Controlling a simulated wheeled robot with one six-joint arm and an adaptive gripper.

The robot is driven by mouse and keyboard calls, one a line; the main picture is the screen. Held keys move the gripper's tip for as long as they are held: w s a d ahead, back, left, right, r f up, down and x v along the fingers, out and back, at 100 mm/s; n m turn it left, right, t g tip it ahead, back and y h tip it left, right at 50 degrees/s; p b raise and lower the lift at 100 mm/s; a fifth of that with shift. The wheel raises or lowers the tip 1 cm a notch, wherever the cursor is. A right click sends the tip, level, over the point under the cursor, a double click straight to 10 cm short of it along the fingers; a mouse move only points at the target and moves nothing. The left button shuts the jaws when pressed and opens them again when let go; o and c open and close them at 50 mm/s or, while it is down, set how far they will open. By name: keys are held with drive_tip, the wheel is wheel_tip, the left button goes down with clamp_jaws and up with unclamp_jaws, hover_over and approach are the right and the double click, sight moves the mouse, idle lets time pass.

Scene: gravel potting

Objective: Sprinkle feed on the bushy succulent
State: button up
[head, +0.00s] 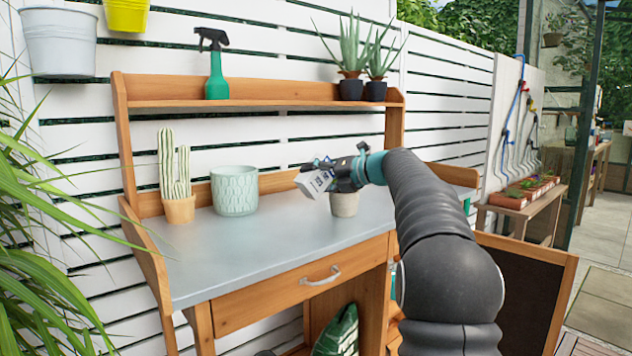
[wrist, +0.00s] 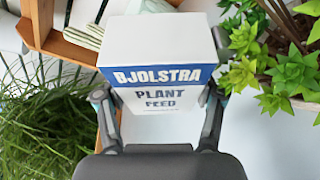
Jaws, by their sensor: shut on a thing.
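My gripper (head: 343,174) is shut on a white and blue plant feed box (head: 315,181) above the right part of the bench top. The box looks tilted in the head view. In the wrist view my gripper's fingers (wrist: 158,98) clasp the box (wrist: 155,62) from both sides, with its "Plant Feed" label facing the camera. The bushy succulent (wrist: 268,75), with green star-shaped leaves, is right of the box in the wrist view. A small pale pot (head: 344,203) stands below my gripper in the head view; what grows in it is hidden there by my gripper.
A cactus in a terracotta pot (head: 179,208) and an empty-looking pale green pot (head: 234,192) stand left on the grey bench top (head: 270,242). A shelf (head: 270,104) above holds a green spray bottle (head: 216,75) and two aloe-like plants (head: 352,75). The bench's front middle is clear.

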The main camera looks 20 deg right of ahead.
sight(320, 191)
drive_tip(key=shift+d+r+m, duration=0.1)
drive_tip(key=shift+r+m, duration=0.3)
drive_tip(key=shift+m, duration=0.1)
drive_tip(key=shift+r+y, duration=0.1)
drive_tip(key=shift+y, duration=0.2)
drive_tip(key=shift+r+m, duration=0.2)
drive_tip(key=shift+m, duration=0.2)
drive_tip(key=shift+d, duration=0.1)
idle(0.4)
wheel_tip(320, 191, down, 2)
drive_tip(key=n+h, duration=0.1)
drive_tip(key=n, duration=0.2)
drive_tip(key=shift+d+f+h, duration=0.1)
drive_tip(key=shift+h, duration=0.2)
drive_tip(key=f+n+h+b, duration=0.1)
drive_tip(key=f+n+b, duration=0.1)
drive_tip(key=n, duration=0.1)
drive_tip(key=shift+d+f+h, duration=0.2)
drive_tip(key=shift+f+h, duration=0.05)
drive_tip(key=shift+h, duration=0.15)
drive_tip(key=shift+w+f+n+t+h+b, duration=0.15)
drive_tip(key=shift+f+n+t+h+b, duration=0.2)
drive_tip(key=shift+n+b, duration=0.3)
drive_tip(key=shift+d+r, duration=0.1)
